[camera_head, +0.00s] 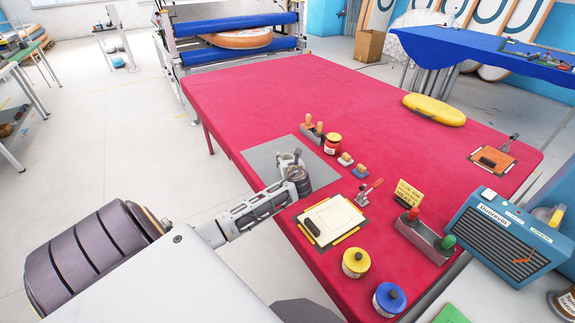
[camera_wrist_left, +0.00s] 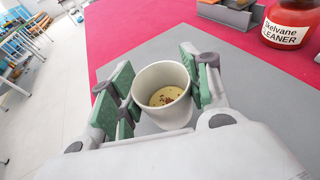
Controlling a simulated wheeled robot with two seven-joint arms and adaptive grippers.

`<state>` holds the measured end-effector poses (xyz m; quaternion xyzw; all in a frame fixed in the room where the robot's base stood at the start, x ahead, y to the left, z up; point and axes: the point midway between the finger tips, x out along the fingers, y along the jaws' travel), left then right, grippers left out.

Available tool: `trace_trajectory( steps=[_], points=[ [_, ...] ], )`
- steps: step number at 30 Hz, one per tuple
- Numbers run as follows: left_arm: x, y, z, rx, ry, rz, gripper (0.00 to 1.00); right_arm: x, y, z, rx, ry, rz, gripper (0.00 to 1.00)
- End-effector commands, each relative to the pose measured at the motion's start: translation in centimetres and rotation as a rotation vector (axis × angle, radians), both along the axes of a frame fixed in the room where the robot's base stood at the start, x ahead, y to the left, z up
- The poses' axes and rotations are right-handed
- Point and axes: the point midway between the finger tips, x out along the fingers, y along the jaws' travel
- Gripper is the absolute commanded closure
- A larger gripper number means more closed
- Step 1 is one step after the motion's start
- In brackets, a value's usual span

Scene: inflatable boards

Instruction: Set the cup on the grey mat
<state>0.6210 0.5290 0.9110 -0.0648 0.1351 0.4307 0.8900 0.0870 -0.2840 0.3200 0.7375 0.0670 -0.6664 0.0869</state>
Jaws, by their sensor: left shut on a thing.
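The white cup (camera_wrist_left: 162,95) has a pale yellow content with reddish specks, seen from above in the left wrist view. My left gripper (camera_wrist_left: 160,90) is shut on it, with green finger pads on either side. In the head view the left gripper (camera_head: 290,160) and the cup are at the grey mat (camera_head: 262,155), near the left edge of the red table. The cup looks upright or slightly tilted. Its base is partly hidden, and I cannot tell whether it touches the mat. My right gripper is not in view.
A clipboard (camera_head: 330,222), yellow pot (camera_head: 356,262) and blue pot (camera_head: 389,298) are nearer. The far red table (camera_head: 290,90) is clear.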

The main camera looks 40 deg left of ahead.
Motion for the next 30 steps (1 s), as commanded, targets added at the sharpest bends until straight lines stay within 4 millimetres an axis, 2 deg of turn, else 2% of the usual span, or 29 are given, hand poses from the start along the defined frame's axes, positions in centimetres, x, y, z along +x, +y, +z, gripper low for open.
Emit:
trace_trajectory(
  steps=[7, 22, 23, 27, 30],
  points=[
    [0.0, 0.0, -2.5, 0.0, 0.001, 0.0, 0.79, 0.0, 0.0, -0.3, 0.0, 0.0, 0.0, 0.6],
    [0.0, 0.0, -3.0, 0.0, 0.001, 0.0, 0.79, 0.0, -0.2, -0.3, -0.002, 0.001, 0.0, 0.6],
    [0.0, 0.0, -3.0, 0.0, 0.001, 0.0, 0.49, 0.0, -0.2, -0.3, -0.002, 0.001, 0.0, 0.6],
    [0.0, 0.0, -3.0, 0.0, 0.001, 0.0, 0.31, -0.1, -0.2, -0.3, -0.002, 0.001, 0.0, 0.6],
    [0.0, 0.0, -3.0, 0.0, 0.001, 0.0, 0.31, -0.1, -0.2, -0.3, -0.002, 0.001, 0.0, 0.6]
  ],
)
